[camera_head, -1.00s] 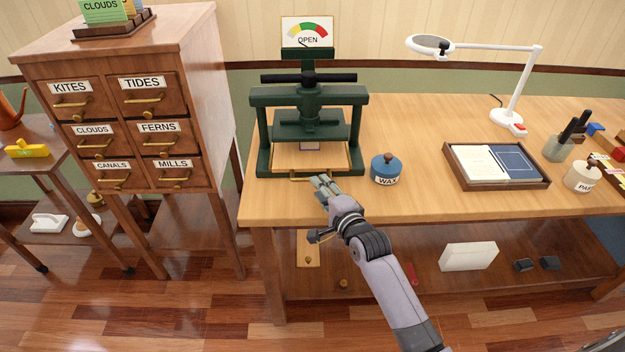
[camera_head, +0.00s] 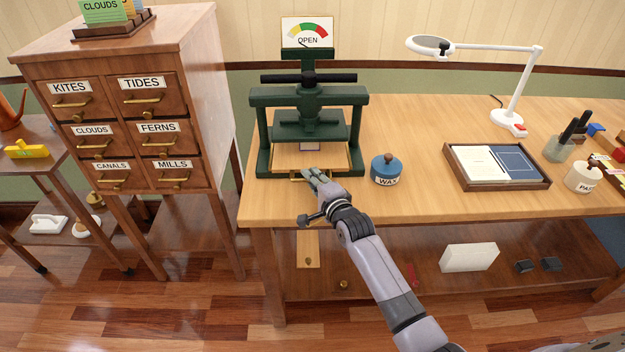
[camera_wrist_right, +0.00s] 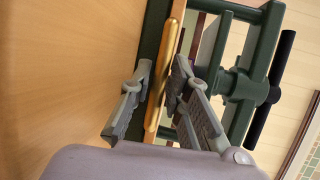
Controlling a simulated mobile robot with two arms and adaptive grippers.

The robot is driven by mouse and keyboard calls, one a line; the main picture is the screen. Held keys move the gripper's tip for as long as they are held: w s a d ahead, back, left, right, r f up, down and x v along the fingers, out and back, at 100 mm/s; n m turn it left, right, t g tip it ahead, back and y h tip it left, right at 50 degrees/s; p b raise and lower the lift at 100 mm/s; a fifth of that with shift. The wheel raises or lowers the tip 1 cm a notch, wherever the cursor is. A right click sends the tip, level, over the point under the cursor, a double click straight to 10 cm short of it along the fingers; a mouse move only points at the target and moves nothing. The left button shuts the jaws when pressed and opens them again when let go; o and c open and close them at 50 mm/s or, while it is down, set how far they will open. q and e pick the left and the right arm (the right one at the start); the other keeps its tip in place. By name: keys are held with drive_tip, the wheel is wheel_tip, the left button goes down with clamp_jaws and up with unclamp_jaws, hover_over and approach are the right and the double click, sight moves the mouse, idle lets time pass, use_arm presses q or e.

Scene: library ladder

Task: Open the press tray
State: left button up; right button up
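The green press (camera_head: 262,135) stands at the left end of the wooden workbench. Its wooden tray (camera_head: 285,158) sits low between the posts, with a brass handle (camera_head: 295,179) along the front. My right gripper (camera_head: 312,175) is at the handle and hides its right part. In the right wrist view, the brass handle (camera_wrist_right: 170,60) runs between the two spread fingers of the right gripper (camera_wrist_right: 162,68). The fingers look apart from it, with gaps visible. The tray looks in line with the press front. My left gripper is not in view.
A blue wax jar (camera_head: 385,172) stands just right of the gripper. A wooden tray with papers (camera_head: 497,166) and a white lamp (camera_head: 508,118) are farther right. A drawer cabinet (camera_head: 225,100) stands left of the bench. A dial sign (camera_head: 307,33) reads OPEN.

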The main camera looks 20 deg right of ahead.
clamp_jaws()
drive_tip(key=shift+f, duration=0.1)
idle(0.4)
